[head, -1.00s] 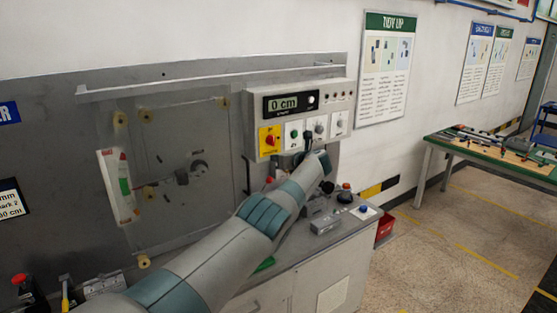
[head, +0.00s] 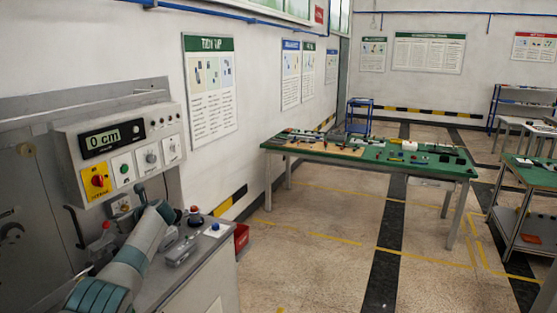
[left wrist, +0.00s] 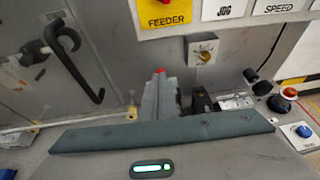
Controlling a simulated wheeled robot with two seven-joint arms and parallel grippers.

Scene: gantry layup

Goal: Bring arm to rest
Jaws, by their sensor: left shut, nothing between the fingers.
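My left arm comes in from the lower left of the head view. Its left gripper (head: 141,192) is a small dark shape just below the control panel (head: 118,148), in front of a small knob plate (head: 120,207). The gripper is shut and holds nothing. I cannot tell whether it touches the panel. In the left wrist view, the teal-edged wrist housing fills the bottom, and the fingers are hard to pick out against the bench fittings. My right gripper is in neither view.
Beside my arm on the bench are a grey box (head: 181,250), a red-topped button (head: 195,216) and a blue button (head: 215,228). A red bin (head: 241,238) stands beyond. A green table (head: 400,170) with tools is farther right. Open floor (head: 310,260) lies between.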

